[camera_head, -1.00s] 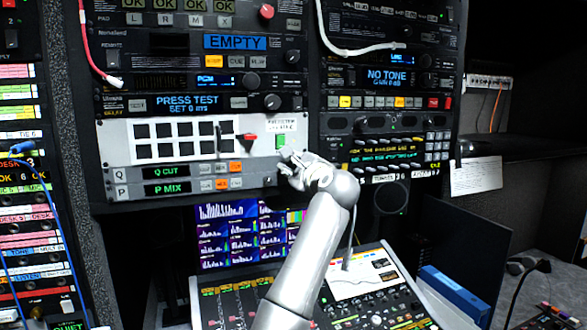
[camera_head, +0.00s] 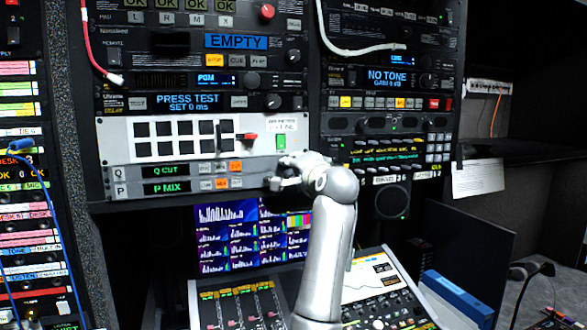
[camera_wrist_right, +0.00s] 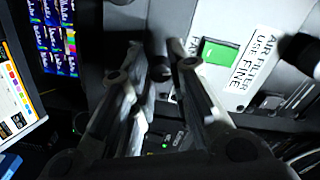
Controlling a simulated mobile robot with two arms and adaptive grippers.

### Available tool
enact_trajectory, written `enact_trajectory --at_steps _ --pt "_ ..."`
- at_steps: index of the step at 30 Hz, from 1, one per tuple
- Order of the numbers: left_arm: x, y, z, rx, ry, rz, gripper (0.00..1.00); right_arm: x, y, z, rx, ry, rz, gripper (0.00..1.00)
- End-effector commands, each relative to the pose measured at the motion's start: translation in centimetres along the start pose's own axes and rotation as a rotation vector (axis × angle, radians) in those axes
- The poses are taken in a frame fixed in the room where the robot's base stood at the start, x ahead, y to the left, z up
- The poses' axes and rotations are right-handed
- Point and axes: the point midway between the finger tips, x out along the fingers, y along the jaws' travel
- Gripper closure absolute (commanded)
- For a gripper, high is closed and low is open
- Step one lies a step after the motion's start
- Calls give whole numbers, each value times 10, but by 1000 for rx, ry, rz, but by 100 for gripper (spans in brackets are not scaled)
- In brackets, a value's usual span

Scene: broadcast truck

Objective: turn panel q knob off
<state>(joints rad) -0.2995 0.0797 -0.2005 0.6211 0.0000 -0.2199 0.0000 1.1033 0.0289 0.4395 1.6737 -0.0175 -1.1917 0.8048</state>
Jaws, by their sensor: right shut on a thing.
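The panel with the Q CUT and P MIX displays (camera_head: 166,172) is the pale strip low in the left rack in the head view. Row Q is above row P. My right gripper (camera_head: 277,173) is at the right end of this strip, its fingers around a small dark knob. The knob also shows between the fingertips in the right wrist view (camera_wrist_right: 160,72), where my right gripper (camera_wrist_right: 163,68) is shut on it. The fingers hide the knob in the head view, so I cannot clearly tell its row or pointer direction. My left gripper is not in view.
A green-lit switch (camera_head: 281,141) and a red lever (camera_head: 249,137) sit just above the strip. A monitor (camera_head: 240,235) and a sloped mixing desk (camera_head: 240,305) lie below. A white cable (camera_head: 345,48) hangs at the upper right rack.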

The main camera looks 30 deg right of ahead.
Motion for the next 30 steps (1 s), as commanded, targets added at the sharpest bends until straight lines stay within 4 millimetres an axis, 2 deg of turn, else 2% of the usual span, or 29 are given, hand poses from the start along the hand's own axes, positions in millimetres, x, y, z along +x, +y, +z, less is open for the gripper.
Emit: enact_trajectory --at_steps 2,30 --pt "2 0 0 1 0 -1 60 -2 -6 -4 -75 12 -14 100" --pt "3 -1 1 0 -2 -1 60 -2 -6 -4 -967 35 -5 100"
